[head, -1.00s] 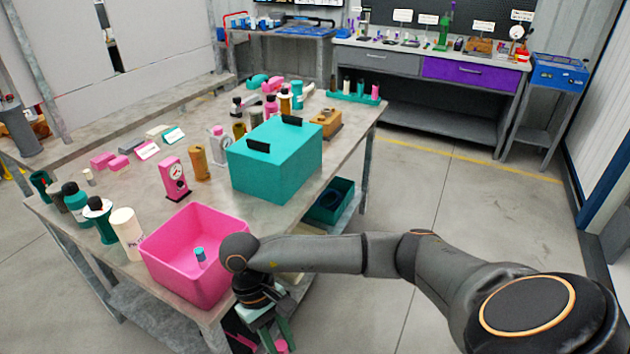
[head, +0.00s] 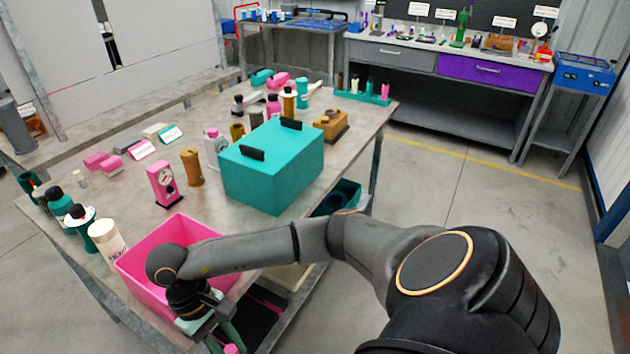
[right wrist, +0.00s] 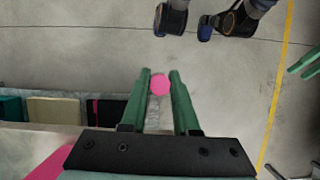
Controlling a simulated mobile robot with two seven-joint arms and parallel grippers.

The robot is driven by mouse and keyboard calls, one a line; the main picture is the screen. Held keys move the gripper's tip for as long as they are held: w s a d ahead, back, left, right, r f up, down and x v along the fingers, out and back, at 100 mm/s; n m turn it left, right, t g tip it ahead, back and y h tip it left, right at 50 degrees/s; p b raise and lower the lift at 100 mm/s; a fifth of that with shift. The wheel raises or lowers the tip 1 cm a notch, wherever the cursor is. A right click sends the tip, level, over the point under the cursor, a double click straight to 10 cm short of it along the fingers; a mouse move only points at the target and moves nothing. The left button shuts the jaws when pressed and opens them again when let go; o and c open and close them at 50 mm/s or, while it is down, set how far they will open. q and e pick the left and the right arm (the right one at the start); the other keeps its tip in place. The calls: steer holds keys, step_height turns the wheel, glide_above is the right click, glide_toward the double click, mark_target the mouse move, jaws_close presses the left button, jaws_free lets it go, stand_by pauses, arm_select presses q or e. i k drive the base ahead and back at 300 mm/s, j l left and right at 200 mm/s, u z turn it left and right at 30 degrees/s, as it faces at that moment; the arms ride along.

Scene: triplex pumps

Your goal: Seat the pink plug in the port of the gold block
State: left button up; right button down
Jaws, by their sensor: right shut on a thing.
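The pink plug (right wrist: 160,85) shows as a round pink end between the two green fingers of my right gripper (right wrist: 160,78) in the right wrist view. The gripper is shut on it. In the head view my right gripper (head: 229,338) points down at the bottom, by the table's near edge, with a bit of pink at its tips. The gold block (head: 331,122) sits on the table's far right part, behind the teal box; its port is too small to make out. Two green bars at the right wrist view's edge look like my left gripper's fingers (right wrist: 305,63), cut off.
A pink bin (head: 140,259) stands at the near table corner, partly hidden by my right arm. A large teal box (head: 265,175) stands between my arm and the gold block. Bottles, a pink gauge (head: 164,185) and a gold cylinder (head: 192,167) stand left of it.

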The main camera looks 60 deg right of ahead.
mark_target(333, 121)
steer(key=l+u, duration=0.1)
steer(key=l, duration=0.5)
steer(key=l+u, duration=0.15)
steer(key=l, duration=0.4)
steer(key=k+l+u, duration=0.1)
steer(key=l, duration=0.45)
steer(key=k+l+u, duration=0.1)
steer(key=l, duration=0.5)
steer(key=k+l, duration=0.1)
steer(key=l, duration=0.5)
steer(key=k+l, duration=0.1)
steer(key=l, duration=1.05)
steer(key=k+l, duration=0.15)
steer(key=l, duration=0.4)
steer(key=u, duration=0.05)
